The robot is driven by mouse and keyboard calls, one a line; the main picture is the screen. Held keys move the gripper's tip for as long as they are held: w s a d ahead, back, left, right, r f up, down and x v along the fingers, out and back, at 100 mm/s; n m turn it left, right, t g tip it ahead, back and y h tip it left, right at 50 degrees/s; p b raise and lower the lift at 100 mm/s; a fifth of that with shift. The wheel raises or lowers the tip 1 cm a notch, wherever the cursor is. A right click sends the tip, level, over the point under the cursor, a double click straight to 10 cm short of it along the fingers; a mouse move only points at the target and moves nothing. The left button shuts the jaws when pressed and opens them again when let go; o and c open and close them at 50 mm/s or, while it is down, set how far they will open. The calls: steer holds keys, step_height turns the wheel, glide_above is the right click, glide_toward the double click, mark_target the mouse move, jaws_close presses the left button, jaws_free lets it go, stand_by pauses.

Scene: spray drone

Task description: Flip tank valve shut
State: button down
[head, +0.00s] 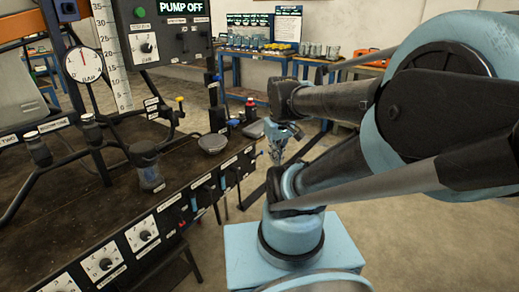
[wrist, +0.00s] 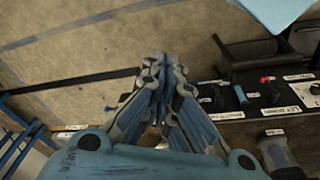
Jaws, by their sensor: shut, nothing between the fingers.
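My gripper (head: 276,157) is past the far end of the bench front in the head view, partly behind my own arm. In the wrist view my gripper (wrist: 158,62) has its fingers together with nothing between them, over the floor beside the panel edge. A row of levers (head: 209,190) runs along the labelled bench front. In the wrist view a blue-handled lever (wrist: 241,95) lies right of the fingers. I cannot tell which is the tank valve.
The dark bench (head: 105,205) carries a grey bowl (head: 212,143), a clear cylinder (head: 148,172) and pipes. A dial gauge (head: 83,64) and a pump panel (head: 160,38) stand above it. Blue tables (head: 250,97) are at the back. Open floor lies to the right.

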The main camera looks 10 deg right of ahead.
steer(key=w+r+n+g, duration=0.1)
steer(key=w+r+n, duration=0.3)
steer(key=w+n, duration=1.05)
steer(key=w+f+n, duration=0.3)
steer(key=w+n, duration=0.1)
steer(key=w, duration=0.5)
steer(key=w+f+n+g, duration=0.1)
steer(key=w+f+n, duration=0.2)
steer(key=w, duration=0.5)
steer(key=shift+w+a+n+y, duration=0.3)
steer(key=shift+w+n, duration=0.1)
steer(key=shift+n, duration=0.45)
glide_above(260, 154)
steer(key=f, duration=1.2)
steer(key=shift+s+a, duration=0.25)
steer(key=shift+w+d+f, duration=0.2)
steer(key=shift+w+f, duration=0.1)
steer(key=shift+f, duration=0.3)
